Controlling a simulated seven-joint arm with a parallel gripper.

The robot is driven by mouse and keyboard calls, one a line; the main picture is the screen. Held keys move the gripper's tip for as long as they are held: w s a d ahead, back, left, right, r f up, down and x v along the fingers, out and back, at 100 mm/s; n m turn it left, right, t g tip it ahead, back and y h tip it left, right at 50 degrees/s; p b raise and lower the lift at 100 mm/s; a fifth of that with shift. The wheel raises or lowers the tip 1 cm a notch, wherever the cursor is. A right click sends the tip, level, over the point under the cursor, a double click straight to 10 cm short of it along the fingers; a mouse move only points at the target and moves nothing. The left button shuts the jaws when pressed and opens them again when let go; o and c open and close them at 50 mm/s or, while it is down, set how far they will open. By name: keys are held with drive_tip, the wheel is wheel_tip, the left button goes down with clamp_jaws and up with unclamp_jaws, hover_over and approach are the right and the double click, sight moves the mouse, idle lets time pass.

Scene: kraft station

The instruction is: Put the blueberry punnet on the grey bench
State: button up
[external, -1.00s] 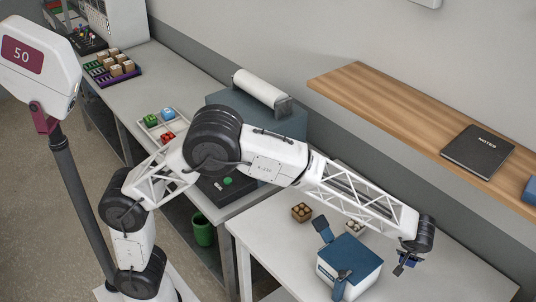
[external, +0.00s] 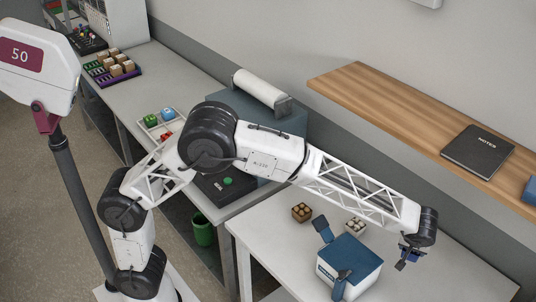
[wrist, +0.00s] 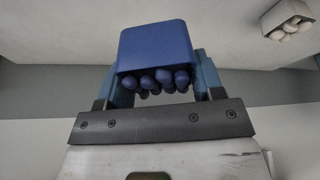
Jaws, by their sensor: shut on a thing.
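My gripper (external: 408,259) hangs above the right part of the pale table (external: 268,240) in the external view. In the wrist view my gripper (wrist: 155,88) has its blue fingers shut on the sides of the blueberry punnet (wrist: 155,48), a blue tub with dark blue berries showing at its edge. The punnet is small and partly hidden by my wrist in the external view. A long grey bench (external: 165,88) runs along the wall at the back left, away from my gripper.
A blue-lidded white box (external: 350,262) stands on the pale table, left of my gripper. A brown punnet (external: 301,212) and a punnet with whitish contents (external: 355,227) are behind it. A wooden shelf (external: 400,115) juts from the wall. The bench holds trays and a roll dispenser (external: 262,90).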

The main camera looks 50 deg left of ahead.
sight(412, 252)
drive_tip(key=shift+s+m, duration=0.1)
drive_tip(key=shift+m, duration=0.2)
drive_tip(key=m, duration=0.1)
drive_tip(key=s+r+m+h, duration=0.1)
drive_tip(key=m, duration=0.1)
drive_tip(key=s+m+h, duration=0.1)
drive_tip(key=m, duration=0.1)
drive_tip(key=shift+d+r+t, duration=0.3)
drive_tip(key=shift+d+r, duration=0.05)
drive_tip(key=m, duration=0.1)
drive_tip(key=s+r+m+h, duration=0.1)
drive_tip(key=m, duration=0.1)
drive_tip(key=shift+d+h, duration=0.15)
drive_tip(key=shift+h, duration=0.15)
drive_tip(key=shift+s+d+r+m+g+h, duration=0.1)
drive_tip(key=shift+s+r+m+g+h, duration=0.3)
drive_tip(key=shift+m, duration=0.55)
drive_tip(key=shift+s+d+r+m+g+h, duration=0.15)
drive_tip(key=shift+r+m, duration=0.3)
drive_tip(key=shift+m, duration=0.5)
drive_tip(key=shift+a, duration=0.1)
